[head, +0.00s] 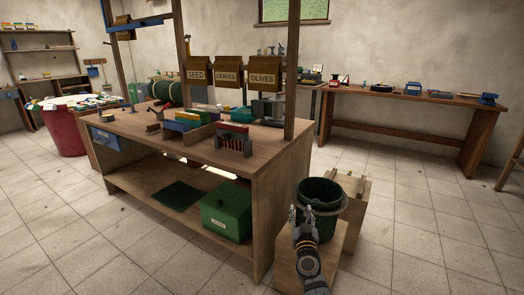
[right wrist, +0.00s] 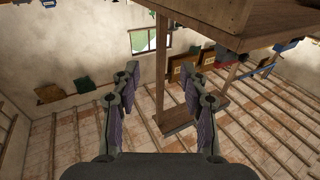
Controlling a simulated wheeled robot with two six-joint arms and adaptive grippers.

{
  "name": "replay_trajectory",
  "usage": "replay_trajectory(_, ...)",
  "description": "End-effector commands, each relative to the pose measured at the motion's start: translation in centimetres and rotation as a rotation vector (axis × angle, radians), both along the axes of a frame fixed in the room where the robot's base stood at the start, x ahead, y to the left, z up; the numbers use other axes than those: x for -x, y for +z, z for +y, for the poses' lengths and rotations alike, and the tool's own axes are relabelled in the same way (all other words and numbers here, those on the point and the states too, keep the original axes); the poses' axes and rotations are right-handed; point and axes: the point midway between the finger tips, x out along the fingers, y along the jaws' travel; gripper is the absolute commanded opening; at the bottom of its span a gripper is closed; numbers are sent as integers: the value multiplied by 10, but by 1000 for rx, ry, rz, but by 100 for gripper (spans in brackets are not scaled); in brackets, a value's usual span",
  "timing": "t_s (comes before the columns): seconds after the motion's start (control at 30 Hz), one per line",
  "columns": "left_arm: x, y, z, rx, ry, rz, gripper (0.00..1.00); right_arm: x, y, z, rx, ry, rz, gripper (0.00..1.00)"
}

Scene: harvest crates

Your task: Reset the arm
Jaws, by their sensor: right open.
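My right gripper (head: 305,212) shows in the head view at the lower right, in front of a dark green bucket (head: 322,196). In the right wrist view its two fingers (right wrist: 161,90) stand wide apart with nothing between them. The bucket stands on a low wooden stand (head: 290,262); whether the gripper touches the bucket cannot be told. My left gripper is not in view.
A wooden workbench (head: 262,158) with a post at its corner stands left of my right arm and carries several tools. A green box (head: 226,210) sits on its lower shelf. A long table (head: 420,103) lines the back wall. The tiled floor at right is clear.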

Motion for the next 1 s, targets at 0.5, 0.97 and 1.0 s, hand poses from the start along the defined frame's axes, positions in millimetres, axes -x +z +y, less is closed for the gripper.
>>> replay_trajectory(0.5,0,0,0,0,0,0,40,289,-131,6,99,422,966,44)
replay_trajectory(0.97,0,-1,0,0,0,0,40,410,-137,-60,53,73,1353,44)
replay_trajectory(1.0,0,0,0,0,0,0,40,407,-149,-61,52,74,1358,44)
